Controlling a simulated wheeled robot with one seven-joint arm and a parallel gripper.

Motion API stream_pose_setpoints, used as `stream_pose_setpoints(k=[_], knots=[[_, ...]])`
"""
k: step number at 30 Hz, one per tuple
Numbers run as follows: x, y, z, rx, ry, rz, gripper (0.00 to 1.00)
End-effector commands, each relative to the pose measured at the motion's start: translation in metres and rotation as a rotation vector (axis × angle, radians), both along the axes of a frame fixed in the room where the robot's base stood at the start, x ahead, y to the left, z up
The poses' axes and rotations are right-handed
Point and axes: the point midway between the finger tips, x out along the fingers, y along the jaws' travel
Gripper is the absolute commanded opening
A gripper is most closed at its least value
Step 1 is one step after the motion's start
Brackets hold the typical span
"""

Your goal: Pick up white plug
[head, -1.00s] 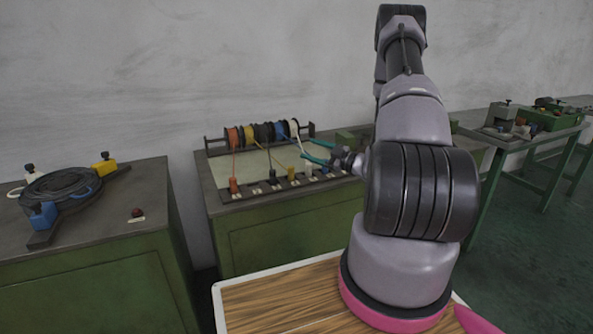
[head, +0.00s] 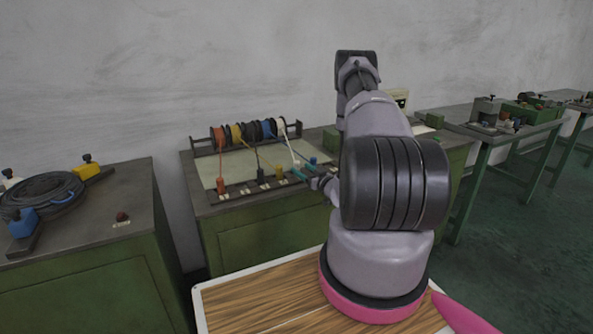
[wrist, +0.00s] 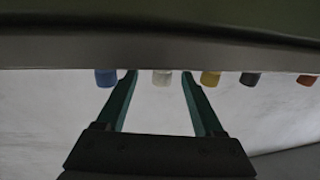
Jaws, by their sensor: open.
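The white plug (wrist: 162,77) shows in the wrist view, in a row of coloured plugs along the bench rack. My gripper (wrist: 160,76) is open, with its two teal fingers on either side of the white plug in that picture. A gap shows on both sides, and I cannot tell how far the fingertips reach along it. In the head view my gripper (head: 303,171) is at the right part of the rack, and the white plug is largely hidden there.
The blue plug (wrist: 105,77) and yellow plug (wrist: 210,78) flank the white one closely. Black (wrist: 250,79) and orange (wrist: 306,80) plugs sit farther along. Cable spools (head: 247,133) stand behind the rack. A bench with a cable coil (head: 40,195) is at left.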

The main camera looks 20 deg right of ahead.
Motion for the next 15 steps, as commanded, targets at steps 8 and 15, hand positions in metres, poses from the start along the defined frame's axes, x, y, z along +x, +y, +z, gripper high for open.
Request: stream_pose_setpoints(k=[8,15], knots=[[0.035,0.011,0.001,-0.003,-0.002,0.003,0.69],[0.037,0.011,0.001,-0.001,-0.001,0.002,0.69]])
